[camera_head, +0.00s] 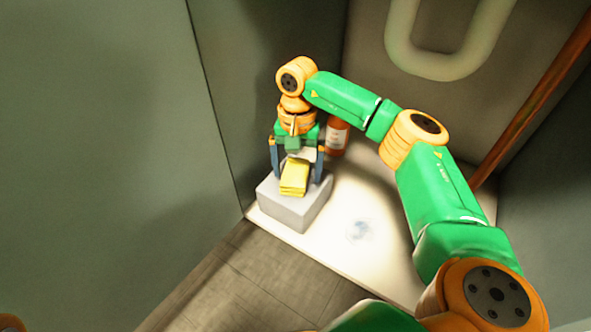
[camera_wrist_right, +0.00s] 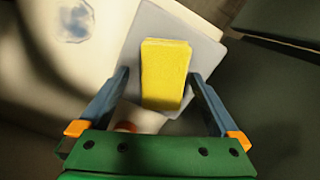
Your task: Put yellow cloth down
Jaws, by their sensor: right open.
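The yellow cloth (camera_head: 294,178) is a folded block lying on top of a grey box-shaped stand (camera_head: 293,210). It also shows in the right wrist view (camera_wrist_right: 165,74), on the light grey top of the stand (camera_wrist_right: 207,50). My right gripper (camera_head: 297,177) is over the stand with its two blue fingers apart, one on each side of the cloth. In the right wrist view the open fingers (camera_wrist_right: 160,76) show gaps on both sides of the cloth. My left gripper is not in view.
The stand is on a white counter (camera_head: 330,222) in a corner between walls. An orange-red bottle (camera_head: 337,136) stands behind, close to my right gripper. A clear glass-like item (camera_head: 359,231) is on the counter to the right. A pale curved tube (camera_head: 420,62) is on the back wall.

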